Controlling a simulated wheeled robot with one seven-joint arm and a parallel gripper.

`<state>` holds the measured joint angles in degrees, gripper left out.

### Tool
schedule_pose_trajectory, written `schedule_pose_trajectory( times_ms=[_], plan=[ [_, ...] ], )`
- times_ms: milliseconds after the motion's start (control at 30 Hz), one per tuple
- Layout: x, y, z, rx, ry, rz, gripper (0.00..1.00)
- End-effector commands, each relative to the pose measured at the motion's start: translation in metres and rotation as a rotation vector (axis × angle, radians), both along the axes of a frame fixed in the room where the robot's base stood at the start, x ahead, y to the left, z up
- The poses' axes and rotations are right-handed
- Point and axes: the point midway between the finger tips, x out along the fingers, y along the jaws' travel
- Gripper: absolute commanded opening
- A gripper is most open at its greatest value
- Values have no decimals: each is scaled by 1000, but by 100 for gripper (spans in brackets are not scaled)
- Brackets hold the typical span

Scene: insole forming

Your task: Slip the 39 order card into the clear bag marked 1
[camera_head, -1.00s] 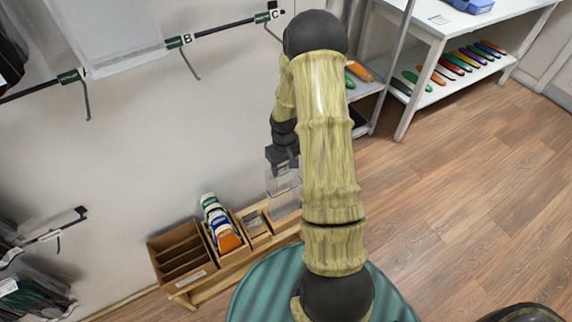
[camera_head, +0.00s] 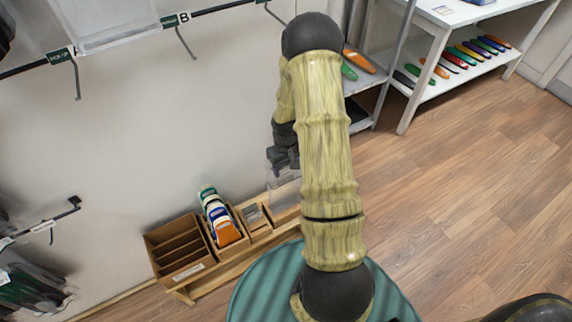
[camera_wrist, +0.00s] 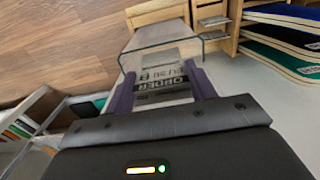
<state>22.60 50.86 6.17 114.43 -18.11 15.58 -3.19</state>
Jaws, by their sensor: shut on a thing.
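My gripper (camera_head: 285,160) hangs beside the wall, partly behind my arm in the head view. In the wrist view its two purple fingers (camera_wrist: 162,92) are shut on a pale order card (camera_wrist: 165,75), whose upside-down print includes "ORDER" and "EU"; the number is hard to read. A clear, open-ended plastic piece (camera_wrist: 160,42) surrounds or overlaps the card just beyond the fingertips; I cannot tell whether it is a bag or whether the card is inside it. A large clear bag (camera_head: 110,25) hangs on the wall rail at upper left. I see no mark 1 on it.
A white shelf table (camera_head: 440,50) with coloured insoles is at upper right. Hooks stick out of the wall rail. The wood floor at right is clear.

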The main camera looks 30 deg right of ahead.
Motion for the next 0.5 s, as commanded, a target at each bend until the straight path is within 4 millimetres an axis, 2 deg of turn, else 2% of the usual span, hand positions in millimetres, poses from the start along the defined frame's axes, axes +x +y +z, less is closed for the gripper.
schedule_pose_trajectory(
  times_ms=[300, 500],
  plan=[
    [-4, 0, -21, 3, 10, -1, 34],
    [-5, 0, -26, 2, 15, -1, 34]
  ],
)
